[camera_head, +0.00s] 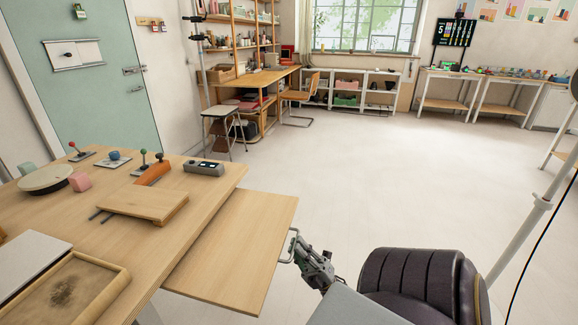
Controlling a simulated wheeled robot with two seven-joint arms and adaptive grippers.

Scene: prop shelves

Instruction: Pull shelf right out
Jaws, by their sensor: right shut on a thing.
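The right shelf (235,245) is a light wooden board that sticks out from the right side of the wooden table (215,183), a little below its top. A metal handle (291,243) stands on the shelf's right edge. My right gripper (297,248) is at this handle and shut on it. Its arm reaches in from the lower right. My left gripper is out of view.
The table holds a wooden board (145,203), a grey device (204,168), a tray (120,283) and several small props. A dark padded chair (415,270) stands close to my right arm. The pale floor (380,175) beyond is clear.

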